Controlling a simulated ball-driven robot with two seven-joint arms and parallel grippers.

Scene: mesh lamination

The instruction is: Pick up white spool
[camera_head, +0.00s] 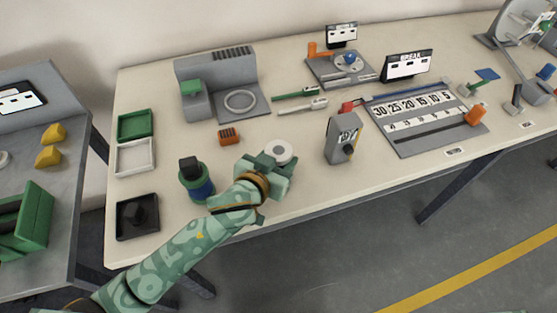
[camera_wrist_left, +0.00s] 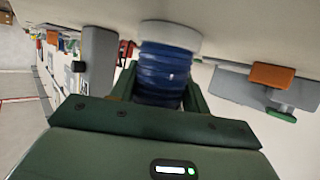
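The white spool (camera_head: 279,151) stands at the front middle of the table, with its round white end facing up in the head view. In the left wrist view, the white spool (camera_wrist_left: 170,36) shows a white flange and a ribbed blue body. My left gripper (camera_head: 270,166) is around the spool, and it hides most of the body in the head view. In the wrist view, the dark green fingers of my left gripper (camera_wrist_left: 162,88) lie along both sides of the blue body, with no clear gap. I cannot tell whether the spool touches the table. My right gripper is not in view.
A blue spool with a green rim (camera_head: 197,184) stands left of my gripper. A grey box with a black knob (camera_head: 343,136) stands to the right. Behind lie an orange block (camera_head: 228,136) and a grey fixture (camera_head: 215,85). Trays, including a green one (camera_head: 134,125), line the left edge.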

